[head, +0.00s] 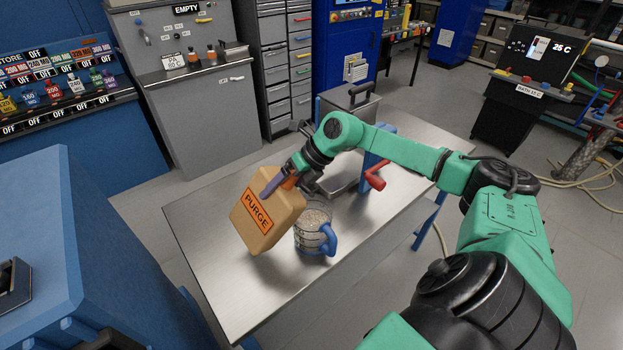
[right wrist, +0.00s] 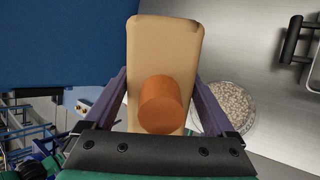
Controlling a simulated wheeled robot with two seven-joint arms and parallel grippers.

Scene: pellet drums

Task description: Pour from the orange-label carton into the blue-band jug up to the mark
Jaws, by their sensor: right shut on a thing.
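A tan carton (head: 282,203) with an orange PURGE label (head: 257,212) is held above the table, tilted, beside and partly over the jug's left side. My right gripper (head: 283,182) is shut on it; in the right wrist view its purple fingers (right wrist: 162,88) flank the carton (right wrist: 166,45). An orange cylinder (right wrist: 160,104) stands out from the carton's near face. The clear jug (head: 311,218) has a blue handle and blue band and holds pale pellets, also visible in the right wrist view (right wrist: 235,103). Its mark is too small to read. No falling stream shows. My left gripper is out of view.
The steel table (head: 205,230) is bare left of the carton. Behind the jug stands a metal box-like device (head: 343,180) with a red handle (head: 375,176). A blue cabinet (head: 90,240) fills the left foreground.

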